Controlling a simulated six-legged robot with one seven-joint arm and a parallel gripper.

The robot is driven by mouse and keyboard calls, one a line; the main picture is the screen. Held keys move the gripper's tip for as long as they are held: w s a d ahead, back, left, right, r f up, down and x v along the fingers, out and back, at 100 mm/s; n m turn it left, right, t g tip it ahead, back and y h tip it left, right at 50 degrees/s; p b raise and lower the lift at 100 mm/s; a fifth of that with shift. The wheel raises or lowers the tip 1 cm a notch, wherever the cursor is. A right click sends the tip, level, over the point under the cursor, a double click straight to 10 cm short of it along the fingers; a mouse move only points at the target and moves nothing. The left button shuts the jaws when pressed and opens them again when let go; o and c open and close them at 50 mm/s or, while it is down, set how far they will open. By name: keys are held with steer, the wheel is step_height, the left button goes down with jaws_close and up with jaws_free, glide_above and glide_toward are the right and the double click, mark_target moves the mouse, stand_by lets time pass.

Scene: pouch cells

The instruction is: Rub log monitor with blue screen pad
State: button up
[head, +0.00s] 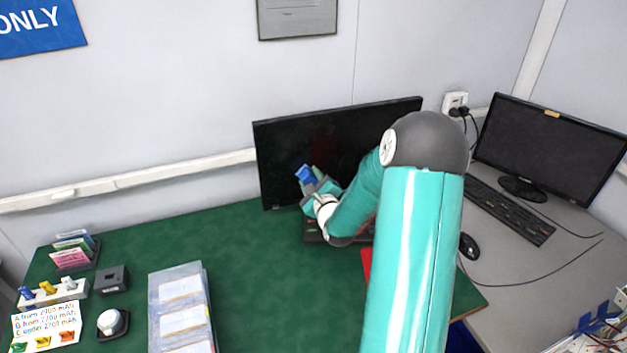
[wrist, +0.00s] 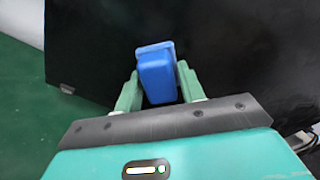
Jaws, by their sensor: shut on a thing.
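The blue screen pad (wrist: 156,72) is held between the two green fingers of my gripper (wrist: 160,90) in the wrist view. In the head view the pad (head: 305,173) shows as a small blue block at the end of my gripper (head: 313,181). The pad is in front of the left part of a large black monitor (head: 285,150) standing at the back of the green table; I cannot tell whether it touches the screen. I take this to be the log monitor. My arm hides the monitor's lower right part. The dark screen also fills much of the wrist view (wrist: 95,40).
A second monitor (head: 550,145) with a keyboard (head: 510,210) and mouse (head: 469,246) stands on the grey desk at right. A stack of clear sleeves (head: 180,300), a card holder (head: 75,252) and small boxes (head: 111,279) lie at left. The green table (head: 260,285) is bare in the middle.

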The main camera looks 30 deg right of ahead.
steer(key=v, duration=0.5)
steer(key=shift+s+d, duration=0.1)
steer(key=shift+d, duration=0.1)
steer(key=shift+s+a+f, duration=0.1)
steer(key=shift+s, duration=0.25)
steer(key=shift+s, duration=0.15)
steer(key=v, duration=0.2)
steer(key=shift+s+a, duration=0.1)
steer(key=shift+s, duration=0.25)
